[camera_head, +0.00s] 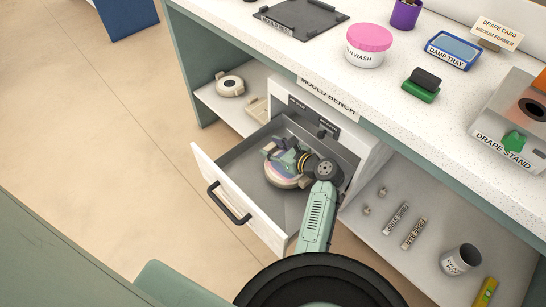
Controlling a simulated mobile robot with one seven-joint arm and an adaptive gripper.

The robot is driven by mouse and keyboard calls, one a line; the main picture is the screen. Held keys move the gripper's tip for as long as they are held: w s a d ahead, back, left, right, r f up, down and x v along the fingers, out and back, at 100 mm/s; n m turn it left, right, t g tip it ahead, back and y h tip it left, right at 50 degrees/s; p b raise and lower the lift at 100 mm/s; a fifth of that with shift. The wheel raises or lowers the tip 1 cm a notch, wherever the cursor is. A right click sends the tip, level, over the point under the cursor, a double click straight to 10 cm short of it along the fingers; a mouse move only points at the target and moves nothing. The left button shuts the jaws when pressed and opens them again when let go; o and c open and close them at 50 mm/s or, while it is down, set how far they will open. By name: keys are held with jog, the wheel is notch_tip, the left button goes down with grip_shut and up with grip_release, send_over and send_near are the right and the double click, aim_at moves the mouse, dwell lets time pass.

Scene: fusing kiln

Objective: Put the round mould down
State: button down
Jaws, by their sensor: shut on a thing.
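The round mould (284,182) is a pale, pinkish-cream disc, partly hidden by my gripper and wrist. My gripper (275,155) is shut on it. Both are over or inside the open drawer (219,189) of the mould bench. I cannot tell whether the mould touches the drawer's grey floor. My green arm reaches in from the bottom of the picture.
The drawer's front, with a black handle (229,203), sticks out. Another pale round piece (230,86) lies on the left lower shelf. The benchtop holds a pink-lidded wash tub (368,46), a damp tray (453,50) and a drape stand (505,125).

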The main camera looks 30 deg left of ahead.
notch_tip(320, 180, down, 2)
jog(key=shift+f+b, duration=0.15)
jog(key=shift+b, duration=0.65)
jog(key=c, duration=0.9)
grip_release()
jog(key=shift+c, duration=0.2)
jog(key=v, duration=1.2)
jog(key=shift+s, duration=0.1)
